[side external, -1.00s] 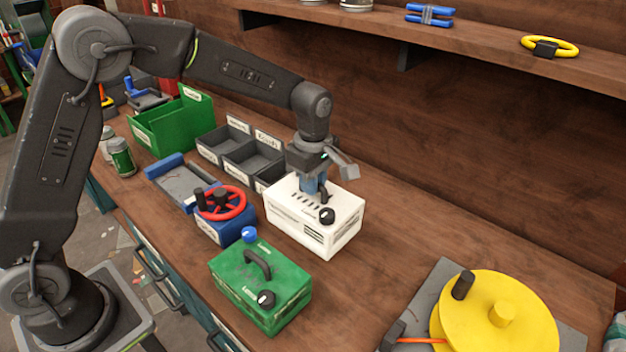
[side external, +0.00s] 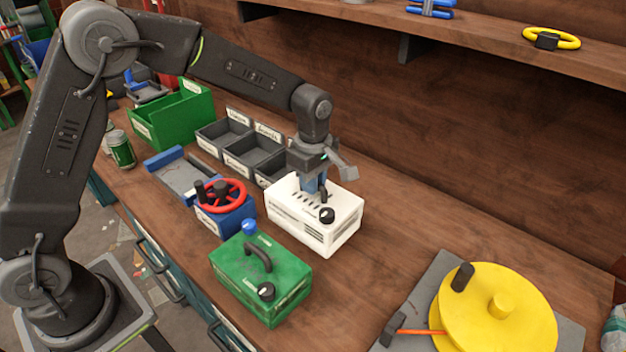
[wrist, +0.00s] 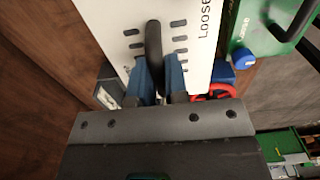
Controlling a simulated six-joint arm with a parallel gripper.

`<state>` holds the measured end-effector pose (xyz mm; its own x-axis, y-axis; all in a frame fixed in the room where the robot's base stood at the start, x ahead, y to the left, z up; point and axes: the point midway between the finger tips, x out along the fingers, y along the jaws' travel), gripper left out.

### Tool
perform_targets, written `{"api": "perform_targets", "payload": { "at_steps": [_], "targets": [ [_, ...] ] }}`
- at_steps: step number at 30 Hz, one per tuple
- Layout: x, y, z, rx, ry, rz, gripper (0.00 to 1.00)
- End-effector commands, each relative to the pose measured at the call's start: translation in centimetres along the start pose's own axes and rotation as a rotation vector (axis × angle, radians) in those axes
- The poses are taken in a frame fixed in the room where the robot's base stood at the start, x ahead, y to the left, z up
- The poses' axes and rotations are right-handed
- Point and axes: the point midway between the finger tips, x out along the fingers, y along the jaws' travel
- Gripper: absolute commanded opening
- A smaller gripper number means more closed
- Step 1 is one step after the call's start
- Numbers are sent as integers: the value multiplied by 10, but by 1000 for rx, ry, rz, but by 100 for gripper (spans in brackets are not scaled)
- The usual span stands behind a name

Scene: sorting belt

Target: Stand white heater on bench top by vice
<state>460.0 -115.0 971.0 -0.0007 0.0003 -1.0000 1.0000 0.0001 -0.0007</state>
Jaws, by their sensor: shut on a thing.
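The white heater (side external: 318,228) stands upright on the bench top (side external: 390,240), just right of the vice with the red handwheel (side external: 226,202). It has a black knob, dark slots and a dark handle on top. My gripper (side external: 313,190) is over the heater's top, pointing down. In the wrist view my gripper (wrist: 158,75) has its two blue fingers shut on the dark handle (wrist: 153,48) of the heater. The heater's underside is hidden, so I cannot tell whether it bears fully on the bench.
A green box with a handle (side external: 262,278) stands in front of the heater. Grey bins (side external: 240,150) and a green open crate (side external: 172,118) are behind left. A yellow reel (side external: 498,310) lies at front right.

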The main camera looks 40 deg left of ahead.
Motion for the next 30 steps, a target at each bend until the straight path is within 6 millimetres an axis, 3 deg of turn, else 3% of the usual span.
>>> {"api": "perform_targets", "payload": {
  "at_steps": [30],
  "targets": [
    [27, 1, 0, 0, -1, 3, 0]
  ]
}}
